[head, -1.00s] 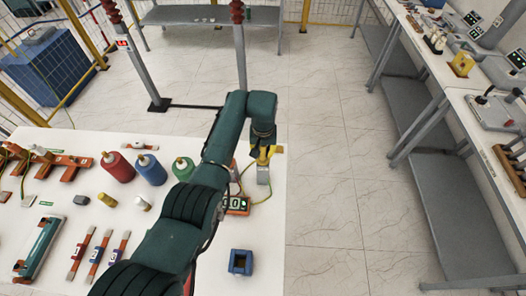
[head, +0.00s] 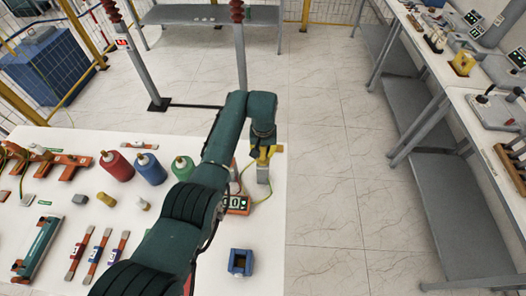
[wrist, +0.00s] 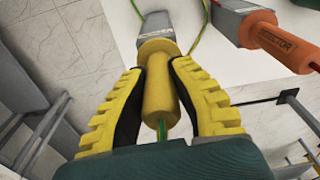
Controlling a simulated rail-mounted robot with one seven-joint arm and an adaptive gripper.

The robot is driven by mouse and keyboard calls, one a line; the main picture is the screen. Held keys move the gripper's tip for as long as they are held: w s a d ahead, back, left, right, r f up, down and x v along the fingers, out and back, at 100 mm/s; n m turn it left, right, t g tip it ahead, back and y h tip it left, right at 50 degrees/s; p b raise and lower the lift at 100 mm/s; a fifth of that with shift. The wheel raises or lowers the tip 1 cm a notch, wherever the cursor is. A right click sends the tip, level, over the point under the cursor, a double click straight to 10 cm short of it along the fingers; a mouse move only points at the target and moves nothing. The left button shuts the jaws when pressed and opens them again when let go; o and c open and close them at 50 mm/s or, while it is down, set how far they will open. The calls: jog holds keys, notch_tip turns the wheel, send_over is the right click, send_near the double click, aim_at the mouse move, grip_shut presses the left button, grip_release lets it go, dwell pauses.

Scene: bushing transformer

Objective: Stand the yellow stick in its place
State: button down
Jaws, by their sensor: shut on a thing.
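The yellow stick (wrist: 158,92) is a thick yellow cylinder between the two yellow-and-black fingers of my gripper (wrist: 160,100) in the wrist view. My gripper is shut on it. A grey labelled block (wrist: 160,35) joins the stick's far end; whether it is part of the stick or a holder I cannot tell. A green wire shows at the near end. In the head view my gripper (head: 264,153) is at the table's right edge, with the grey block (head: 262,174) below it. The fingers largely hide the stick there.
An orange stick (wrist: 275,42) with a grey block is at the right in the wrist view. A digital meter (head: 237,204) and a blue square block (head: 241,262) are on the white table (head: 268,225). Bottles and tools fill its left side. Floor lies beyond the right edge.

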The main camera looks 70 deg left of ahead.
jog(key=shift+f, duration=0.2)
jog(key=c, duration=1)
grip_release()
jog(key=r, duration=1.2)
jog(key=shift+d, duration=0.25)
